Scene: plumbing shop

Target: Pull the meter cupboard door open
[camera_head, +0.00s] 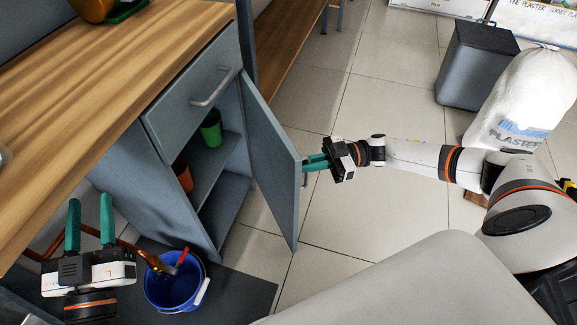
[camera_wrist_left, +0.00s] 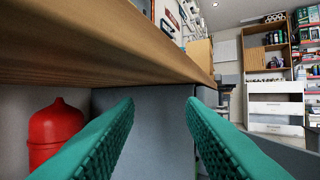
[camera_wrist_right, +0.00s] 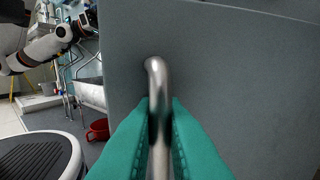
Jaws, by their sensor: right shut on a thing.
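The grey cupboard door (camera_head: 272,165) stands swung open in the head view, its free edge toward my right arm. Inside the cupboard are shelves (camera_head: 214,165) with a green cup (camera_head: 211,129) and an orange-brown pot (camera_head: 183,175). My right gripper (camera_head: 306,163) is at the door's outer face. In the right wrist view its green fingers close around the metal bar handle (camera_wrist_right: 156,75) of the grey door (camera_wrist_right: 225,80). My left gripper (camera_head: 90,222) is open and empty, left of the cupboard near the counter's front edge; its fingers also show apart in the left wrist view (camera_wrist_left: 160,115).
A blue bucket (camera_head: 160,292) stands on a dark mat (camera_head: 245,290) below the cupboard. A drawer handle (camera_head: 212,89) juts out above the opening. A grey bin (camera_head: 470,70) and a white plaster sack (camera_head: 525,95) stand at right. Tiled floor beyond the door is clear.

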